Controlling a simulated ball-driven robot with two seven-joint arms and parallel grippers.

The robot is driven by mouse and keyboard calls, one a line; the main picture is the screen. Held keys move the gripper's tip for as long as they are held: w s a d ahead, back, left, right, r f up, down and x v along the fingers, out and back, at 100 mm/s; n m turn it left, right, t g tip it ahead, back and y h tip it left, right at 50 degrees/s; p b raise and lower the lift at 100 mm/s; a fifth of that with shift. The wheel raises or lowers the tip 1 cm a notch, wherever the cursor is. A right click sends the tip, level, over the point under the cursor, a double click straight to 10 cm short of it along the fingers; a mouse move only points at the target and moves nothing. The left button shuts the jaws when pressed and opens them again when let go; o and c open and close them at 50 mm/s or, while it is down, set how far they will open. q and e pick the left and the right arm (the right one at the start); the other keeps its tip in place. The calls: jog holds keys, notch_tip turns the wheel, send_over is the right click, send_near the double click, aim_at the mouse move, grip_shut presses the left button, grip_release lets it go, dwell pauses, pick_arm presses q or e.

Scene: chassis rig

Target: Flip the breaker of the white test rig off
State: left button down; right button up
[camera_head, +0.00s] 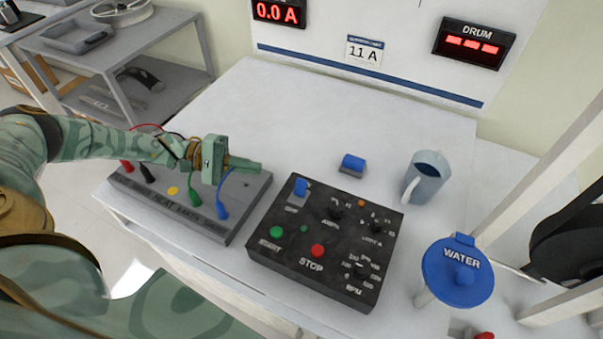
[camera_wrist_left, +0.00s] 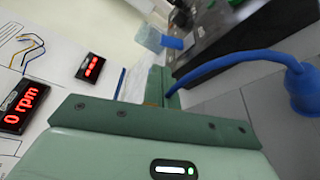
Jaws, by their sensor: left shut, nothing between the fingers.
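A black control box (camera_head: 325,240) lies on the white bench (camera_head: 290,115). It has a blue lever switch (camera_head: 300,188) at its far left corner, a green START button and a red STOP button. I cannot read which way the lever is set. A separate small blue block (camera_head: 352,165) on a grey base sits behind the box; it also shows in the left wrist view (camera_wrist_left: 172,42). My left gripper (camera_head: 255,165) is shut and empty above the grey terminal strip, left of the blue lever and apart from it. In the left wrist view its closed fingers (camera_wrist_left: 165,90) point toward the box.
A blue lead (camera_wrist_left: 235,57) with a blue plug (camera_head: 222,210) hangs close to my left gripper, from the grey strip (camera_head: 180,200). A blue-grey mug (camera_head: 427,175) and a blue WATER disc (camera_head: 458,270) stand at the right. The bench behind the box is mostly clear.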

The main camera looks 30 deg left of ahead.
aim_at(294, 184)
pick_arm(q)
jog(key=shift+w+f, duration=0.35)
jog(key=shift+f, duration=0.4)
jog(key=shift+r, duration=0.1)
jog(key=shift+s+r, duration=0.1)
jog(key=b+x, duration=0.1)
jog(key=x, duration=0.9)
jog(key=shift+d, duration=0.1)
